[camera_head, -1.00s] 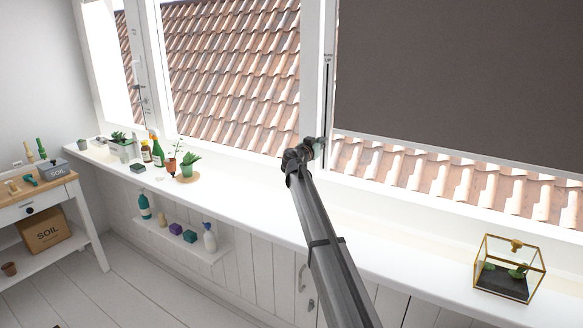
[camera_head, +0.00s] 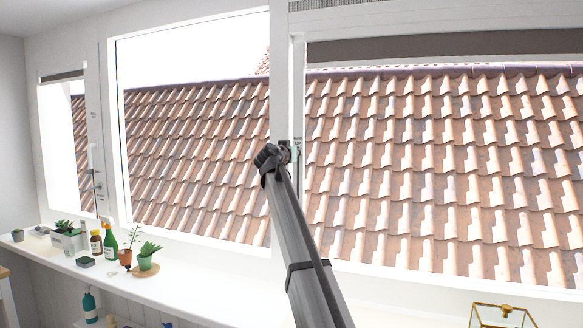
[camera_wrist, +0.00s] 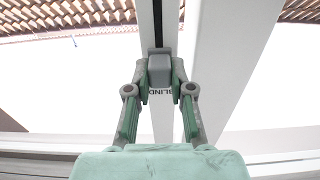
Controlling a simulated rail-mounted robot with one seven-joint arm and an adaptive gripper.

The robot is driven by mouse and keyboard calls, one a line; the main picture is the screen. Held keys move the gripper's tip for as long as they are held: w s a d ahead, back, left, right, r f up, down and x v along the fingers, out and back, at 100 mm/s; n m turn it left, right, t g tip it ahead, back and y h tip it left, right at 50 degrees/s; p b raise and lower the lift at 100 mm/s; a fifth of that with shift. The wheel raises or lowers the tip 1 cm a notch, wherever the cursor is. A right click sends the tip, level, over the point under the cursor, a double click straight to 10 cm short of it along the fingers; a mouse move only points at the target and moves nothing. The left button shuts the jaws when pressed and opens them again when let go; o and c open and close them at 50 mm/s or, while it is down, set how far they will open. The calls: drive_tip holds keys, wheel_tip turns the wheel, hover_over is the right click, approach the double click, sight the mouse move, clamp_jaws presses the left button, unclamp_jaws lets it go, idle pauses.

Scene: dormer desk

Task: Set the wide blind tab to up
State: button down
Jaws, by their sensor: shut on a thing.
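The wide blind tab (camera_wrist: 159,68) is a small grey block on a dark slot in the white window post; the wrist view shows it between the fingertips of my gripper (camera_wrist: 160,82). My gripper is shut on it. The word "BLIND" shows partly behind the fingers. In the head view my gripper (camera_head: 288,152) is high on the post (camera_head: 281,90), just under a printed label, and hides the tab. The wide blind (camera_head: 440,45) is a dark band at the top of the right window, with most of the glass clear below it.
A narrow window (camera_head: 62,140) at the left has its own short dark blind (camera_head: 62,77). The white sill (camera_head: 180,290) holds plants, bottles and small pots at the left. A brass-edged glass case (camera_head: 500,316) stands at the lower right.

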drive_tip(key=shift+w+r, duration=0.1)
drive_tip(key=shift+r, duration=0.25)
drive_tip(key=c, duration=1)
unclamp_jaws()
drive_tip(key=shift+r, duration=0.1)
drive_tip(key=v, duration=1.2)
